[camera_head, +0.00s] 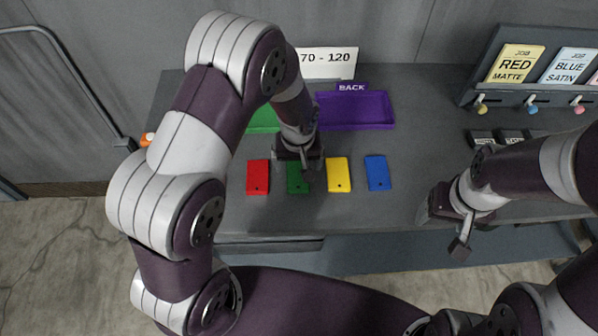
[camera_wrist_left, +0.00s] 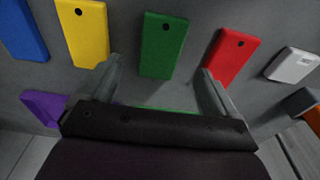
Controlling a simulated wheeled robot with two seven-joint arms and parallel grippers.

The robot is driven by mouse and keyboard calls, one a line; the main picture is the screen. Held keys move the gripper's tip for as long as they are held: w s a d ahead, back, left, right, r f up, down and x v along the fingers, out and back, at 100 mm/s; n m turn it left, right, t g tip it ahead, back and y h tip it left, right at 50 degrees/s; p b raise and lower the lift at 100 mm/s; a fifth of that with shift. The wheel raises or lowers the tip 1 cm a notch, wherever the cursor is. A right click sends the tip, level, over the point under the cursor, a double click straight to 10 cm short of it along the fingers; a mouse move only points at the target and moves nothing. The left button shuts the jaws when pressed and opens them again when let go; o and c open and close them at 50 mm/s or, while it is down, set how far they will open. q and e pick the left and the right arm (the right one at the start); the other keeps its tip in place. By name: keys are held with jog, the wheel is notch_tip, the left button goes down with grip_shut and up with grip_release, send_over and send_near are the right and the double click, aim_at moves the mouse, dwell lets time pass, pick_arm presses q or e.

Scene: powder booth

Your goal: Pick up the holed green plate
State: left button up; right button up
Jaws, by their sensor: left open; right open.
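The holed green plate (camera_head: 297,183) lies flat on the grey table, between the red and yellow plates. In the left wrist view the green plate (camera_wrist_left: 163,45) lies ahead of the jaws, with its dark hole near the top edge. My left gripper (camera_head: 302,165) hangs over the far end of the green plate and hides part of it. In the left wrist view the left gripper (camera_wrist_left: 160,82) is open, its fingers apart on either side of the plate's near end, with nothing held. My right gripper (camera_head: 452,228) is open and empty near the table's front edge at the right.
A red plate (camera_head: 258,177), a yellow plate (camera_head: 339,175) and a blue plate (camera_head: 377,173) lie in the same row. Behind are a green tray (camera_head: 262,120) and a purple tray (camera_head: 355,111) marked BACK. A sign board (camera_head: 487,68) stands at back right.

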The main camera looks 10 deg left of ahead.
aim_at(298, 174)
pick_arm(q)
jog(key=f, duration=0.1)
jog(key=f+p, duration=0.1)
jog(key=f, duration=0.3)
jog(key=shift+w+p, duration=0.25)
jog(key=shift+p, duration=0.05)
jog(key=shift+w+a+f, duration=0.1)
jog(key=shift+f, duration=0.15)
jog(key=c, duration=1.1)
jog(key=shift+c, duration=0.8)
jog(key=shift+r, duration=0.15)
